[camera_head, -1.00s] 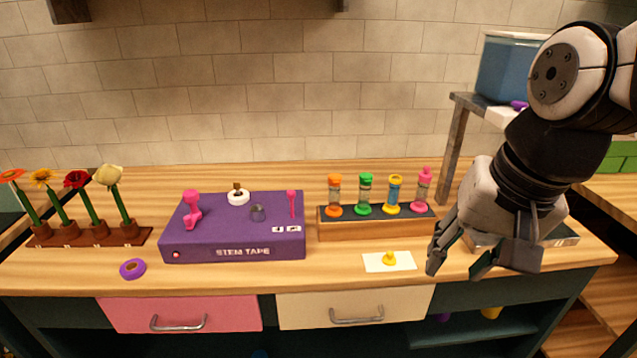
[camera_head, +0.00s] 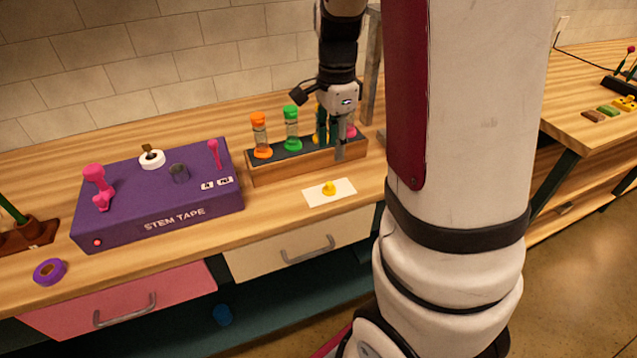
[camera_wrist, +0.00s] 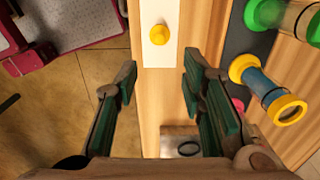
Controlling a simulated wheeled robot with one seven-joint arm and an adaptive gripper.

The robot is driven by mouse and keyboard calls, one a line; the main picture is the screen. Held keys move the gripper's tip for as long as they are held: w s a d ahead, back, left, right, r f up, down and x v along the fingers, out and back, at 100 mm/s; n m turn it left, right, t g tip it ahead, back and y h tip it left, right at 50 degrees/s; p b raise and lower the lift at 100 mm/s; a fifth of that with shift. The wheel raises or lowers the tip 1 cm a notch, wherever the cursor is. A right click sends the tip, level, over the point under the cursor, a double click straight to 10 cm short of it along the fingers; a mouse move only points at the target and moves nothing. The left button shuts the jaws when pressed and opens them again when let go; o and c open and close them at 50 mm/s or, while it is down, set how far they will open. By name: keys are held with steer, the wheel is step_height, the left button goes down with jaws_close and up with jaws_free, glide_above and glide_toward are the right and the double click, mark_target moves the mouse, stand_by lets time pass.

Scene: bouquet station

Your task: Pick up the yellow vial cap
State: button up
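The yellow vial cap (camera_head: 329,188) is a small knobbed piece on a white card (camera_head: 345,194) at the counter's front. In the wrist view the cap (camera_wrist: 158,35) is whole and lies ahead of my fingertips, between their lines, touching neither. My gripper (camera_head: 331,148) hangs in front of the vial rack, behind and above the card. The wrist view shows my gripper (camera_wrist: 160,75) open and empty, its green-padded fingers well apart. The yellow-trimmed vial (camera_wrist: 268,88) lies right of the fingers in the wrist view, its yellow rim open; my gripper mostly hides it in the head view.
The vial rack (camera_head: 280,167) stands behind the card, with an orange-capped vial (camera_head: 261,137) and a green-capped vial (camera_head: 292,128). The purple stem tape box (camera_head: 150,205) is to the left. Counter between box and card is clear. A drawer (camera_head: 300,247) is below.

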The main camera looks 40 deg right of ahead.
glide_above(330, 183)
steer(key=f, duration=0.5)
steer(key=shift+s+d+f, duration=0.1)
steer(key=shift+d+f, duration=0.05)
steer(key=shift+d, duration=0.05)
steer(key=f, duration=0.5)
steer(key=shift+a+b, duration=0.3)
steer(key=shift+b, duration=0.1)
steer(key=c, duration=0.8)
